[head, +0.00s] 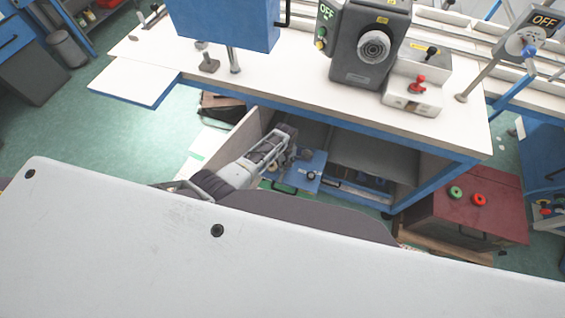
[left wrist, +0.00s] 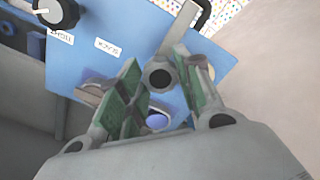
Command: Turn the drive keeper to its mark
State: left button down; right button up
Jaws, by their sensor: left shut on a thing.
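My left gripper (head: 288,152) reaches down into the open bay under the white bench, at a blue panel (head: 303,178). In the left wrist view its green-padded fingers (left wrist: 163,88) stand on either side of a grey bar with a dark round end (left wrist: 160,77), which looks like the drive keeper. The gripper is shut on it. The blue panel (left wrist: 125,30) carries two small white labels, whose text I cannot read surely. Part of the keeper and any mark for it are hidden by the fingers. My right gripper is not in view.
The bay's side wall (head: 240,135) is close beside my arm. A red box (head: 465,215) with green and red buttons stands at right.

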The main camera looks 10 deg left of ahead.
pick_arm(q)
jog(key=shift+w, duration=0.1)
jog(key=c, duration=1)
grip_release()
jog(key=shift+r, duration=0.1)
jog(key=shift+r, duration=0.1)
jog(key=shift+r, duration=5.8)
jog(key=shift+s, duration=0.2)
